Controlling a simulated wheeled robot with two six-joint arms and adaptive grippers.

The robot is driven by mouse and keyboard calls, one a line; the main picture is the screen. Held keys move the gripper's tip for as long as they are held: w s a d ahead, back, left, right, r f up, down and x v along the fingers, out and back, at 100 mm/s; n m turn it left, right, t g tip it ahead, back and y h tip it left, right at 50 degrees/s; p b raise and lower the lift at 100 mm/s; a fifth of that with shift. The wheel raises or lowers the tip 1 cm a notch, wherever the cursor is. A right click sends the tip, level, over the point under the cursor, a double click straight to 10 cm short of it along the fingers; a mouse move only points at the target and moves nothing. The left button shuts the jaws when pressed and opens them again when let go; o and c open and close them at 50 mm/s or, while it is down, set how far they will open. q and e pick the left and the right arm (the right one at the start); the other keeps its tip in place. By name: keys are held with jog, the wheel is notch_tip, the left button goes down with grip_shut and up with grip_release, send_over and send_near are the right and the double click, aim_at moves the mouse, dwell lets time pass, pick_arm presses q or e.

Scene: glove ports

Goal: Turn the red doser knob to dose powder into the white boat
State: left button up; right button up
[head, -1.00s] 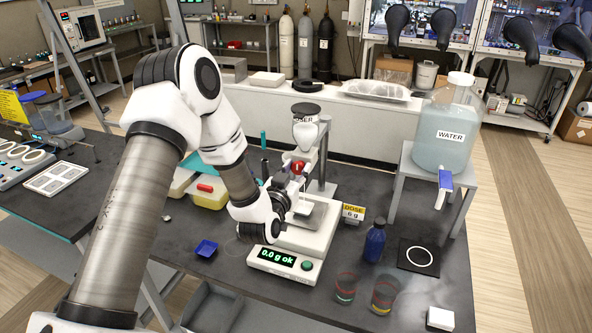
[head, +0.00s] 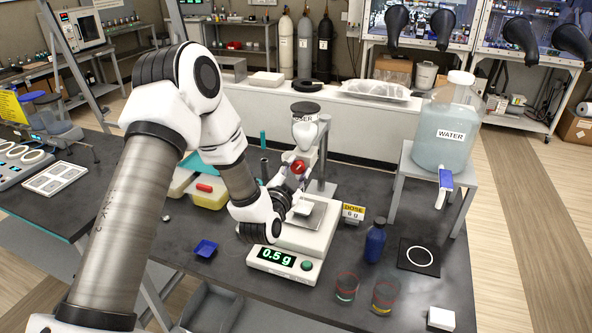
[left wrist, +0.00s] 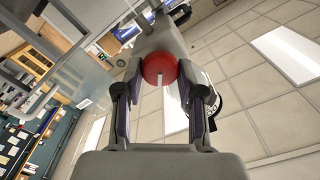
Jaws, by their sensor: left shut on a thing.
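The red doser knob (head: 298,167) is on the doser (head: 304,132), which stands on a post above the balance. My left gripper (left wrist: 161,82) is shut on the knob; in the left wrist view the red knob (left wrist: 159,68), with a white mark, sits between its two fingers. The white boat (head: 302,207) rests on the balance pan under the doser, partly hidden by my left gripper. The balance (head: 318,240) display reads 0.5 g. Powder in the boat is too small to make out. My right gripper does not show.
A yellow card (head: 352,212) reads DOSE 6 g. A blue bottle (head: 375,242), two glasses, a small blue tray (head: 206,248) and a water carboy (head: 446,135) on a stand are around the balance. The front left of the table is mostly clear.

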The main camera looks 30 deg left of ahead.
pick_arm(q)
jog(key=shift+r+m, duration=0.1)
jog(key=shift+m, duration=0.6)
jog(key=o, duration=0.9)
jog(key=shift+w, duration=0.1)
jog(key=shift+o, duration=1.1)
jog(key=shift+w, duration=0.1)
jog(key=shift+f, duration=0.2)
jog(key=v, duration=1.2)
